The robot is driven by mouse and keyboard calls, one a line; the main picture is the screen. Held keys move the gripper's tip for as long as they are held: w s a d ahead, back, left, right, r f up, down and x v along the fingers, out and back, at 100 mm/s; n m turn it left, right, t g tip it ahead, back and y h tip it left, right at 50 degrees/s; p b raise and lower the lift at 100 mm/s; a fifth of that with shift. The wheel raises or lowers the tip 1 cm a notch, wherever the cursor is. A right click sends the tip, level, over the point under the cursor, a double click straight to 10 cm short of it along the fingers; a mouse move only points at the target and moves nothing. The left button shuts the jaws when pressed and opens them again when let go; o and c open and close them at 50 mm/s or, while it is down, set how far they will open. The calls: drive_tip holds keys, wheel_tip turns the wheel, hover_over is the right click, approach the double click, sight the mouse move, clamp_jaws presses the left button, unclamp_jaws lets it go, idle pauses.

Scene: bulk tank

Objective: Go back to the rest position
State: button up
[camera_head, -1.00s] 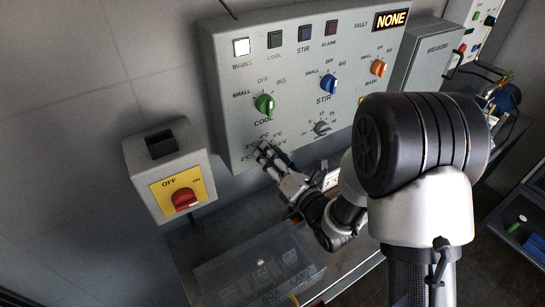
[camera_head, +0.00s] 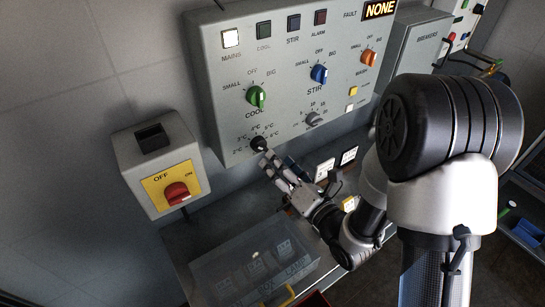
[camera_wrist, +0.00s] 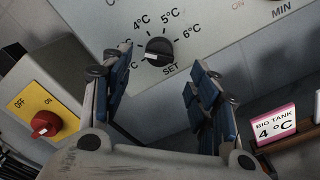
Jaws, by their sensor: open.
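My gripper (camera_head: 270,170) is in front of the lower left of the grey control panel (camera_head: 225,100). In the wrist view my gripper (camera_wrist: 158,85) has its two blue-padded fingers spread apart with nothing between them. The black temperature dial (camera_wrist: 159,51) shows beyond the fingers, and they look clear of it. Its scale reads 4°C, 5°C and 6°C, with SET below. The dial also shows in the head view (camera_head: 259,143), just above the fingertips.
A red switch (camera_head: 176,193) on a yellow plate is at left. A clear lidded box (camera_head: 255,262) lies on the shelf below. A "BIG TANK 4°C" card (camera_wrist: 274,124) stands at right in the wrist view. Green (camera_head: 256,96), blue (camera_head: 319,74) and orange (camera_head: 368,57) knobs are above.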

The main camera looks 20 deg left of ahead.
drive_tip(key=shift+s+d, duration=0.1)
drive_tip(key=shift+s, duration=0.05)
idle(0.4)
drive_tip(key=w+d+r+m+h, duration=0.3)
drive_tip(key=w+d+m+h, duration=0.1)
drive_tip(key=d+m+h, duration=0.3)
drive_tip(key=s+d+r+m+g+h, duration=0.1)
drive_tip(key=s+d+r+m+h, duration=0.15)
drive_tip(key=d+m, duration=0.45)
drive_tip(key=s+d+r+m+h, duration=0.2)
drive_tip(key=s+d+m+h, duration=0.1)
drive_tip(key=d+m, duration=0.4)
drive_tip(key=s+d+m+g, duration=0.2)
drive_tip(key=s+m+g, duration=0.1)
drive_tip(key=s+m, duration=0.5)
drive_tip(key=s+d+r+m+g+h, duration=0.1)
drive_tip(key=s+d+m+g, duration=0.1)
drive_tip(key=s+m, duration=0.5)
drive_tip(key=s+g, duration=0.1)
drive_tip(key=s, duration=0.5)
drive_tip(key=shift+d+r+m, duration=0.3)
drive_tip(key=shift+m, duration=0.1)
drive_tip(key=shift+s+a, duration=0.1)
